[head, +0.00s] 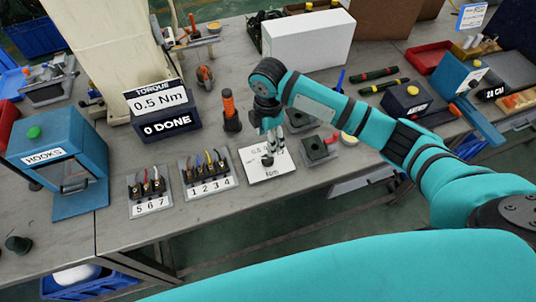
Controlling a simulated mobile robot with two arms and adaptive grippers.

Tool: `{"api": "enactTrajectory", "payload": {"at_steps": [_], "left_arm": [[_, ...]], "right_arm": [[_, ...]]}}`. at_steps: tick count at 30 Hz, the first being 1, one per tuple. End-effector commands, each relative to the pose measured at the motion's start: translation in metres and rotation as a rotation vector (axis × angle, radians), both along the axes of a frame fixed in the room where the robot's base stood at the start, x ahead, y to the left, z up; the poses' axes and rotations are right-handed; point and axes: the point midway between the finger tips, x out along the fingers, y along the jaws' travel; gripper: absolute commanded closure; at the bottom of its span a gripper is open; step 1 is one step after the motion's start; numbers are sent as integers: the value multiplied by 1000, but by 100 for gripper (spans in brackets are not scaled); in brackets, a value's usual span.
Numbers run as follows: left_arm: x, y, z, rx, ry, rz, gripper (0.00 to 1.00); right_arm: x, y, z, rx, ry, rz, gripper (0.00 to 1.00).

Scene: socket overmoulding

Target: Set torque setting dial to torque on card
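The torque card (156,100) reads "TORQUE 0.5 Nm" and stands above a dark block marked "0 DONE" at the back of the bench. The torque setting dial (267,160) is a small black knob on a white plate (283,169) marked "Nm", with numbers partly hidden along its top edge. My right gripper (269,149) points down directly above the dial, its fingertips at or very near the knob. Contact and finger opening are too small to tell. The dial's pointer cannot be read. My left gripper is not in view.
An orange-handled tool (231,110) stands left of my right gripper. Numbered terminal blocks (208,176) and (150,193) lie left of the dial plate. A blue HOOKS box (62,150) stands at the left; a white box (307,40) is behind.

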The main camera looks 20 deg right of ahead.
Motion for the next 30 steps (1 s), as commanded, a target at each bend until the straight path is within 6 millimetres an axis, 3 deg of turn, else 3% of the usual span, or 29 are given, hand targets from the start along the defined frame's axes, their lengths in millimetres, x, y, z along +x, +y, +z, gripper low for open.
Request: {"api": "enactTrajectory", "payload": {"at_steps": [6, 13, 18, 27, 30], "left_arm": [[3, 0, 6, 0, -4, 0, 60], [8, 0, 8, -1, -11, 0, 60], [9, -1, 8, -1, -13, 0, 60], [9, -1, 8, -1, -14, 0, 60], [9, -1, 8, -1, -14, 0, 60]], "right_arm": [[-1, 1, -48, 0, 3, 0, 41], [-1, 1, -85, 1, 1, 0, 41], [0, 0, -97, -1, -1, 0, 41], [0, 1, -99, 0, -2, 1, 41], [0, 0, -99, 0, -2, 1, 54]]}}
